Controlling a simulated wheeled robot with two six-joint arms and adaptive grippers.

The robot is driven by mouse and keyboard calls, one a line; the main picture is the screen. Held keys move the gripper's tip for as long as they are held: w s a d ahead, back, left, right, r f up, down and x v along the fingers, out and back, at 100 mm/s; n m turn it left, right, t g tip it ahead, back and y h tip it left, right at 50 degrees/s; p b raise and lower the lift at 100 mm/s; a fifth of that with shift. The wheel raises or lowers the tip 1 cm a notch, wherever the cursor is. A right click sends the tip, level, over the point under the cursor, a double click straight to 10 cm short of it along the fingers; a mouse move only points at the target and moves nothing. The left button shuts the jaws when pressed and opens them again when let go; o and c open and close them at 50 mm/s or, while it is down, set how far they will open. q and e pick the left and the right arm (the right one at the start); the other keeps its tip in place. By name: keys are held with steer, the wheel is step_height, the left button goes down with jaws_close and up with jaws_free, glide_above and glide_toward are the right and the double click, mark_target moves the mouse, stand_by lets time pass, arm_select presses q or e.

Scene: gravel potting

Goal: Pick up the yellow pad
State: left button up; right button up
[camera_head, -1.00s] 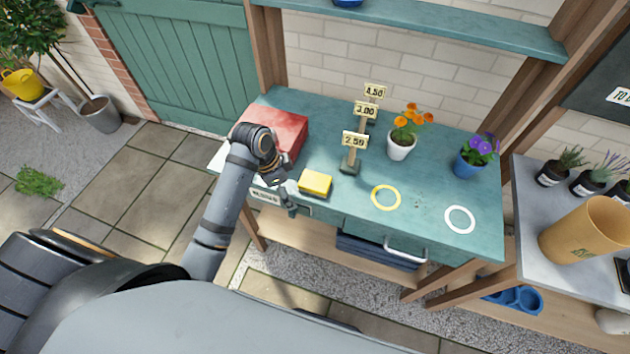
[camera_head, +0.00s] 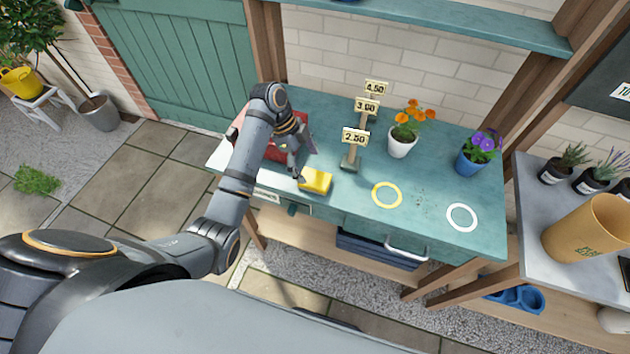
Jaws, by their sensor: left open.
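The yellow pad (camera_head: 316,180) is a small yellow block with a dark lower edge, lying on the green bench near its front left edge. My left gripper (camera_head: 300,170) is over the bench just left of the pad, pointing down, with its fingers close to the pad's left side. It is open; I cannot tell whether a finger touches the pad. My left arm hides part of the bench and of the red box behind. My right gripper is not in view.
A red box (camera_head: 275,150) sits behind my gripper. Price signs (camera_head: 354,138) stand behind the pad. A yellow ring (camera_head: 387,195) and a white ring (camera_head: 462,217) lie to the right. Orange flowers in a white pot (camera_head: 402,143) and a blue pot (camera_head: 472,162) stand further back.

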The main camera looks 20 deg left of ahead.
mark_target(314, 178)
arm_select(q)
steer(key=shift+s+d+f+p, duration=0.1)
steer(key=shift+d+f+p, duration=0.05)
steer(key=shift+f+p, duration=0.2)
steer(key=p+x, duration=0.1)
steer(key=x, duration=0.3)
steer(key=shift+f, duration=0.3)
steer(key=shift+f, duration=0.2)
steer(key=c, duration=1.3)
steer(key=shift+o, duration=0.2)
